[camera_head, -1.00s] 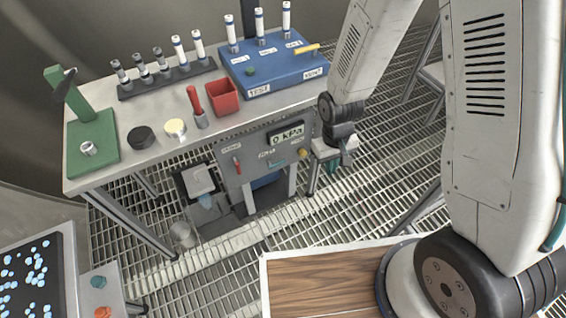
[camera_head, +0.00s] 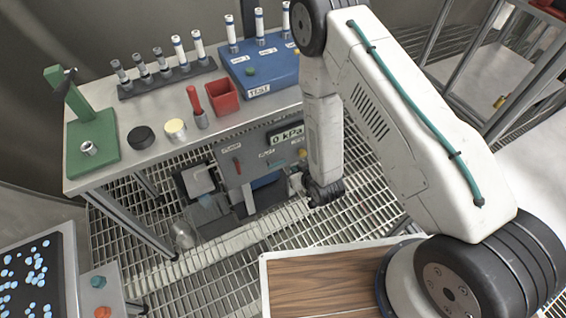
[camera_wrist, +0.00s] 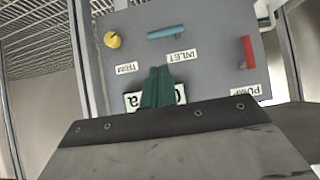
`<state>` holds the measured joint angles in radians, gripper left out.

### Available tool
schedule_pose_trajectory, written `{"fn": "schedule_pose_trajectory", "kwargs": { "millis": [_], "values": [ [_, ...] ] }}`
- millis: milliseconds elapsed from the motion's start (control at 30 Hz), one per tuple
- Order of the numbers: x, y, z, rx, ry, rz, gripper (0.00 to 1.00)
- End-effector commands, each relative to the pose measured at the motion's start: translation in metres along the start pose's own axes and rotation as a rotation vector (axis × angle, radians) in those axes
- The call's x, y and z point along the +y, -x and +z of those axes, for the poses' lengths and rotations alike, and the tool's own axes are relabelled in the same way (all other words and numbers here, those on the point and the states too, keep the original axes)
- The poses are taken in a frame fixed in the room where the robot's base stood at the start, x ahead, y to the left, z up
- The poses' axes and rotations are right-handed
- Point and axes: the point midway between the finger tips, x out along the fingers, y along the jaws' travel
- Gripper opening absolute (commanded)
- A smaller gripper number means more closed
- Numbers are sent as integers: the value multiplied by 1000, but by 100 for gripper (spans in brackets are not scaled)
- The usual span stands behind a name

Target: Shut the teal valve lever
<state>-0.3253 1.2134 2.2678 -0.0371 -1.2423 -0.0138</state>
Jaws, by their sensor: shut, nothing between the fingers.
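The teal valve lever (camera_wrist: 167,32) is on the grey control panel (camera_wrist: 210,60), beside the INLET label (camera_wrist: 190,57). In the wrist view it lies nearly crosswise, slightly tilted. It also shows small in the head view (camera_head: 276,163). My gripper (camera_wrist: 158,70) has its dark green fingers together with nothing between them. In the wrist view the fingertips appear just below the INLET label, apart from the lever in the picture, and cover part of the kPa display.
A red PUMP lever (camera_wrist: 248,52) and a yellow TRIM knob (camera_wrist: 112,40) flank the teal lever. The display (camera_head: 287,137) reads 0 kPa. Above the panel is a bench (camera_head: 150,160) with a red bin (camera_head: 223,97), vials and a blue test block (camera_head: 262,72).

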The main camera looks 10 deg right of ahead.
Motion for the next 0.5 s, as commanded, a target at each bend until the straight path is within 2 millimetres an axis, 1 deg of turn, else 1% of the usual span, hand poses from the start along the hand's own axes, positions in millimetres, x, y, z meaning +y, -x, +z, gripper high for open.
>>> {"fn": "schedule_pose_trajectory", "kwargs": {
  "millis": [33, 100, 167, 500],
  "values": [
    [0, 0, -7, 32, 0, 0, 0],
    [0, 1, -13, 63, 1, 1, 0],
    [0, 1, -16, 76, 1, 1, 0],
    [0, 0, -17, 80, 1, 1, 0]
  ]
}}
